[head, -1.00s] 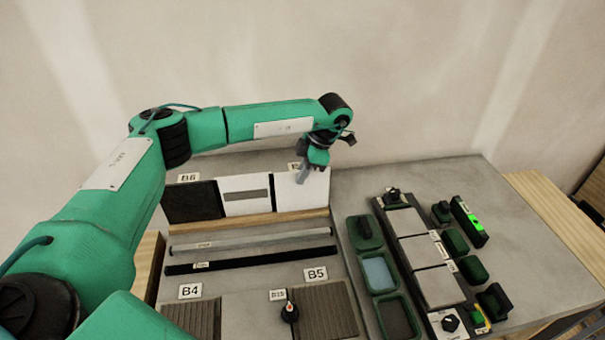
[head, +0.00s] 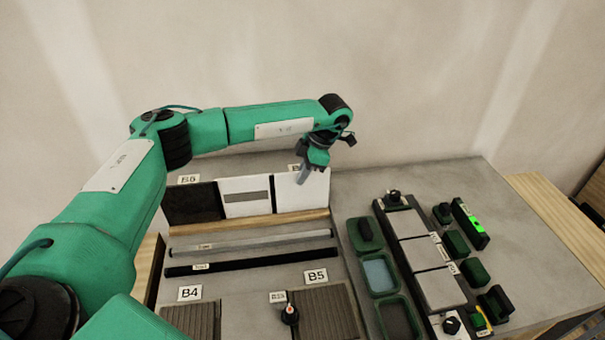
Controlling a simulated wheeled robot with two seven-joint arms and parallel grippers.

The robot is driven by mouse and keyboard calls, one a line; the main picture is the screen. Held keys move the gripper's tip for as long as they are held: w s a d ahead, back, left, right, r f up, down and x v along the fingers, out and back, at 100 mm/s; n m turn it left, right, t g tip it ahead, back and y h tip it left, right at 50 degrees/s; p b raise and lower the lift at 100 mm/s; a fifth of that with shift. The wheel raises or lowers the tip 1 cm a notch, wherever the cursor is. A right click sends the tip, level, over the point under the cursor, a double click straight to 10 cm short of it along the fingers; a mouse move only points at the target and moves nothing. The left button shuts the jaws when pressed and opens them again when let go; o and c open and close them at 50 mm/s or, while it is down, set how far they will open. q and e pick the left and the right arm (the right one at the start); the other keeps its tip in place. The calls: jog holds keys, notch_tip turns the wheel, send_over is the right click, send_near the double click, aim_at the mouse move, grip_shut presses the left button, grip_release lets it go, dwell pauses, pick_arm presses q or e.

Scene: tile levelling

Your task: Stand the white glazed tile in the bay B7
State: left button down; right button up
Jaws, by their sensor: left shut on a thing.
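The white glazed tile (head: 308,195) stands upright, leaning back, at the right end of the wooden ledge (head: 250,222) at the back of the bench. My left gripper (head: 303,178) is at the tile's upper part and shut on it. A label (head: 293,167) just above the tile is mostly hidden by the gripper, so I cannot read it. My right gripper is not in view.
A white tile with a grey stripe (head: 246,196) and a dark tile (head: 193,203) under label B6 (head: 188,179) stand left of it. Two bars (head: 250,262) lie in front. Ribbed pads at B4 (head: 190,320) and B5 (head: 325,305), green trays (head: 359,245) and a tile rail (head: 440,290) lie nearer.

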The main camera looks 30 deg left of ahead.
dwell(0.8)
pick_arm(q)
jog(key=c, duration=1.5)
grip_release()
jog(key=shift+r+p, duration=1.5)
jog(key=shift+r, duration=1.5)
jog(key=shift+f, duration=0.15)
